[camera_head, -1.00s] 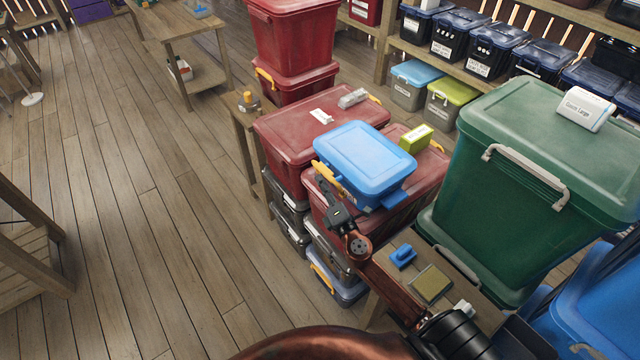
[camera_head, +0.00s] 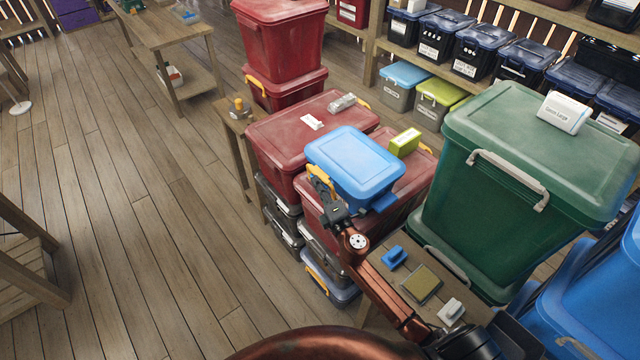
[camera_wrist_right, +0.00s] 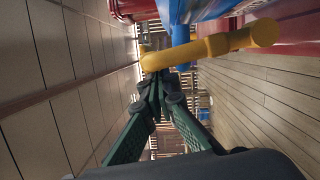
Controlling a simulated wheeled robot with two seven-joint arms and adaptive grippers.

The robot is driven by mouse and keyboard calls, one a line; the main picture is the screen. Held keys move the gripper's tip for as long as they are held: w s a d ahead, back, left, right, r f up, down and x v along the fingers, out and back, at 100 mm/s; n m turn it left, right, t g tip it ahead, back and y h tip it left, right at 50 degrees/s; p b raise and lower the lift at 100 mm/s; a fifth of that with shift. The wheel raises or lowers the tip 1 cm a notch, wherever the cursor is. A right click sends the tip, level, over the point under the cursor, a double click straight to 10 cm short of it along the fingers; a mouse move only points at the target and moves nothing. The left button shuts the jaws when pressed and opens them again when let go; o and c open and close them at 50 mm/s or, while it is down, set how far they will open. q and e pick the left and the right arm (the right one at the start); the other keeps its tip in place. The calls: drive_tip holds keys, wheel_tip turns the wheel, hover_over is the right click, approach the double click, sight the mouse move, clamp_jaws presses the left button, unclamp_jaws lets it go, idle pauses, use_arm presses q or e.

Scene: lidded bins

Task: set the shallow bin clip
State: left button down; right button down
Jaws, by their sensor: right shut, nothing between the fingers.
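The shallow bin (camera_head: 362,155) is blue, with a blue lid, and rests on top of a red bin. Its yellow clip (camera_head: 317,174) is on the near left side, partly hidden by my gripper. In the right wrist view the clip (camera_wrist_right: 215,48) is a thick yellow bar beside the blue bin wall (camera_wrist_right: 178,12). My right gripper (camera_head: 322,190) is at the clip. My left gripper is not in view.
A lime-green box (camera_head: 405,141) stands behind the blue bin on the red bin (camera_head: 402,205). A large green bin (camera_head: 530,150) stands to the right. A small table holds a blue object (camera_head: 393,256) and a framed pad (camera_head: 421,284). The floor to the left is open.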

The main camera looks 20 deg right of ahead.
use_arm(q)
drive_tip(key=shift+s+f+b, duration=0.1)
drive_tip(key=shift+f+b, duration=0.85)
use_arm(e)
drive_tip(key=s+a+f, duration=0.1)
drive_tip(key=s+a, duration=0.3)
drive_tip(key=s, duration=0.7)
drive_tip(key=shift+f, duration=0.15)
